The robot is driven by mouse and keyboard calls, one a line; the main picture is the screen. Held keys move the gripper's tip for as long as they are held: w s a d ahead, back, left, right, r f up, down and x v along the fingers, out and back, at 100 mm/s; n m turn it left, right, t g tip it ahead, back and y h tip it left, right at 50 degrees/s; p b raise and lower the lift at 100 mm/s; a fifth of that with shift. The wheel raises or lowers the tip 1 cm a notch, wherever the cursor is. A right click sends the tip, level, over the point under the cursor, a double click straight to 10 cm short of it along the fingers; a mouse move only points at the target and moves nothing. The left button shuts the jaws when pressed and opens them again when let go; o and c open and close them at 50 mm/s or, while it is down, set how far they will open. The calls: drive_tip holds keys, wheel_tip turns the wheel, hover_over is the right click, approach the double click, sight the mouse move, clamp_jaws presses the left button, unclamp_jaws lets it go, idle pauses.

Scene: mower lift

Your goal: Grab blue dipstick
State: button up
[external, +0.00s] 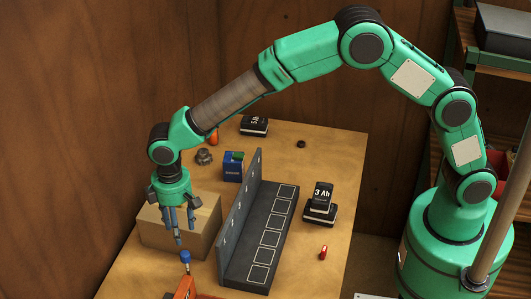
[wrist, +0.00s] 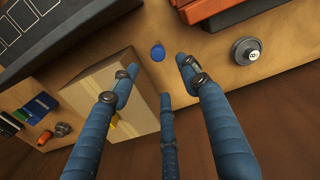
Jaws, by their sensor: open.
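The blue dipstick (external: 185,258) shows as a small blue cap on a short stem, beside an orange machine part at the bottom of the external view. In the wrist view its round blue cap (wrist: 158,53) lies just beyond my fingertips, roughly between the two outer ones. The rest of the dipstick is hidden under the cap there. My gripper (external: 179,226), with blue fingers, is open and empty, pointing down above and slightly left of the dipstick in the external view. The fingers (wrist: 160,75) are spread apart and do not appear to touch the cap.
A cardboard box (external: 205,238) stands close behind my fingers. A dark slotted rack (external: 236,250) is to its right. The orange machine part (external: 185,289) is by the dipstick. A 3 Ah battery (external: 322,194) sits on a dark base. A grey round knob (wrist: 246,51) is right of the cap.

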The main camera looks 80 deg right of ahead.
sight(184, 253)
drive_tip(key=shift+f, duration=0.1)
drive_tip(key=shift+f, duration=4.2)
drive_tip(key=shift+d+f+b, duration=0.2)
drive_tip(key=shift+f+b, duration=0.1)
drive_tip(key=shift+f, duration=2.35)
drive_tip(key=shift+c, duration=0.5)
clamp_jaws()
